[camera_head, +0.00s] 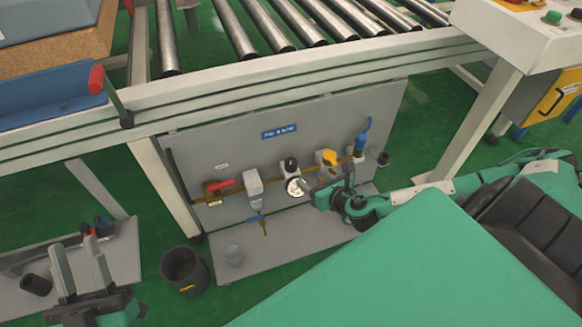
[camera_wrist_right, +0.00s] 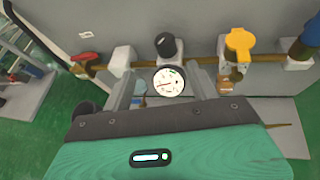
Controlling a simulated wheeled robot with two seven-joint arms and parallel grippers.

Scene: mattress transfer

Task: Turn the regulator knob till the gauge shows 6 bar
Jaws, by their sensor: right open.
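The regulator's black knob (camera_head: 289,165) sits on top of the regulator body on the grey panel's brass pipe. The knob (camera_wrist_right: 166,46) also shows in the right wrist view. The round white gauge (camera_head: 296,187) is just below it; the gauge (camera_wrist_right: 168,82) faces the wrist camera, but its reading is too small to tell. My right gripper (camera_wrist_right: 166,76) is open and empty, its fingers to either side of the gauge in the picture, below the knob. It appears not to touch the knob. My left gripper (camera_head: 80,266) is open and empty at the lower left, far from the panel.
Along the pipe are a red lever valve (camera_head: 222,187), a grey filter unit (camera_head: 253,184), a yellow valve (camera_head: 327,157) and a blue fitting (camera_head: 361,140). The roller conveyor's frame (camera_head: 290,75) runs above the panel. A dark bin (camera_head: 185,270) stands on the green floor.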

